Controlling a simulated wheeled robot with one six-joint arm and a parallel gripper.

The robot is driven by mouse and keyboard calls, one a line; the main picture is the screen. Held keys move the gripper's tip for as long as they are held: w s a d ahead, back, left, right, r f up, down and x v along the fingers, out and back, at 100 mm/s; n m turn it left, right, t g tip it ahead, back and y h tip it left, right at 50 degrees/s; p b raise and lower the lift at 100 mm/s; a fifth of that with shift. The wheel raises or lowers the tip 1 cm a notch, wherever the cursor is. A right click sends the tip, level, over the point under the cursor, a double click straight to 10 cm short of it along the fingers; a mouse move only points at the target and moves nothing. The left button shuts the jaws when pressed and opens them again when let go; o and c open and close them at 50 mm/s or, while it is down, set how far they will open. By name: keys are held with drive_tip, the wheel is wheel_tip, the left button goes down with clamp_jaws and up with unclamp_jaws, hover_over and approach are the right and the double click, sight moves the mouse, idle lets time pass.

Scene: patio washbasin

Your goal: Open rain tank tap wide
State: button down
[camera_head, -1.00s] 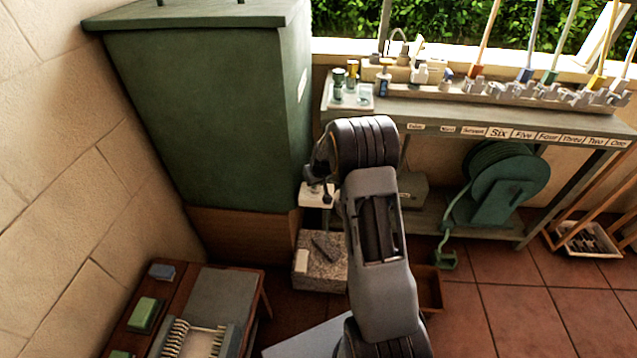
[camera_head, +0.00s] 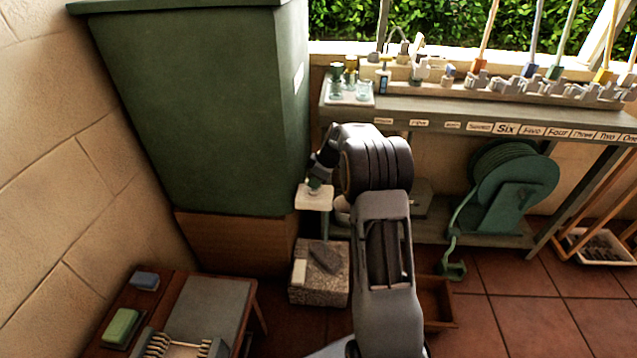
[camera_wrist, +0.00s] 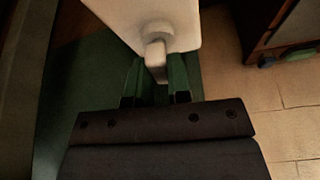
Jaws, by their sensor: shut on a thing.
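The rain tank (camera_head: 205,110) is the tall dark green box at the left in the head view. A white block (camera_head: 314,200) sticks out low at its right front edge. In the wrist view this block (camera_wrist: 150,12) carries a round white boss with a short white tap lever (camera_wrist: 155,52). My gripper (camera_wrist: 156,75) has its two green fingers on either side of the lever, shut on it. In the head view my gripper (camera_head: 316,184) is at the top of the white block, and my arm hides part of the area beside it. The lever's exact angle is hard to tell.
A speckled stone block (camera_head: 320,285) stands on the floor below the tap. A wooden bench (camera_head: 200,310) with brushes is at lower left. A grey table (camera_head: 430,108) with a green hose reel (camera_head: 515,190) is at right. Tiled floor lies open at lower right.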

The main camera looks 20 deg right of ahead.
drive_tip(key=shift+s+f+n+g, duration=0.1)
drive_tip(key=shift+f+n+g, duration=0.15)
drive_tip(key=shift+n, duration=0.65)
drive_tip(key=c, duration=1.1)
unclamp_jaws()
drive_tip(key=shift+a+r, duration=0.1)
drive_tip(key=shift+r, duration=0.05)
drive_tip(key=shift+o, duration=0.2)
drive_tip(key=shift+d+r, duration=0.2)
drive_tip(key=shift+r, duration=0.3)
drive_tip(key=p+v, duration=0.4)
drive_tip(key=v, duration=0.8)
drive_tip(key=shift+d+r, duration=0.3)
drive_tip(key=shift+d, duration=0.1)
